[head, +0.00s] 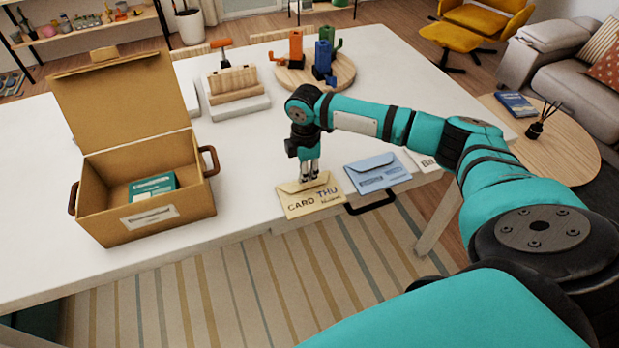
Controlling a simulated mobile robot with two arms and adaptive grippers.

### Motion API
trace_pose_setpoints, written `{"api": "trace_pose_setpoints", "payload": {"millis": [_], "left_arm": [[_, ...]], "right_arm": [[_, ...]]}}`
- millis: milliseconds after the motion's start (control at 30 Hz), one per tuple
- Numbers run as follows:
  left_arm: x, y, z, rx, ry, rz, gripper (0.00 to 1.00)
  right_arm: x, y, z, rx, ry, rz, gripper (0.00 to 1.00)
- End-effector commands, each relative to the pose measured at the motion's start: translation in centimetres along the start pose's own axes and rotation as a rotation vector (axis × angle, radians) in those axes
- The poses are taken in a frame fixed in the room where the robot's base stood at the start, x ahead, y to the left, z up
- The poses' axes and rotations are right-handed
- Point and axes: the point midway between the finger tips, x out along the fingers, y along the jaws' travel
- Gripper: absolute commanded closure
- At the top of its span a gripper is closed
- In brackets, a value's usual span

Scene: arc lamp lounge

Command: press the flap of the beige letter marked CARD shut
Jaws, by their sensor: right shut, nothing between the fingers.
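The beige letter (311,205) marked CARD THU lies flat near the front edge of the white table, its lettering facing me. My right gripper (309,178) points straight down at the letter's upper part, where the flap is. Its fingers are shut with nothing between them. The fingertips look to be at or just above the flap; I cannot tell whether they touch. The fingers hide part of the flap, so I cannot tell how closely it lies. My left gripper is not in view.
A blue envelope (377,172) and a white one (424,160) lie to the right of the letter. An open brown box (105,217) holding a teal item (152,186) stands at left. A round wooden board (344,76) with coloured pieces is behind. Bare table (243,174) lies between box and letter.

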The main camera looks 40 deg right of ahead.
Motion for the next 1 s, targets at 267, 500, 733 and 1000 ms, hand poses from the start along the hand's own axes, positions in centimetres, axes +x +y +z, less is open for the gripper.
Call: {"api": "trace_pose_setpoints", "payload": {"millis": [267, 500, 733, 1000], "left_arm": [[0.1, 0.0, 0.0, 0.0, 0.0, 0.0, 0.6], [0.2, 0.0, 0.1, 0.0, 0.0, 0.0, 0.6], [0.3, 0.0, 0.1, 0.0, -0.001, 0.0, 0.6], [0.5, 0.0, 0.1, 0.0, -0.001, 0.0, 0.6]], "right_arm": [[0.2, 0.0, 0.0, 0.0, 0.0, 0.0, 1.0], [0.7, 0.0, 0.0, 0.0, 0.0, 0.0, 1.0], [1.1, 0.0, 0.0, 0.0, 0.0, 0.0, 1.0], [1.6, 0.0, 0.0, 0.0, 0.0, 0.0, 1.0]]}}
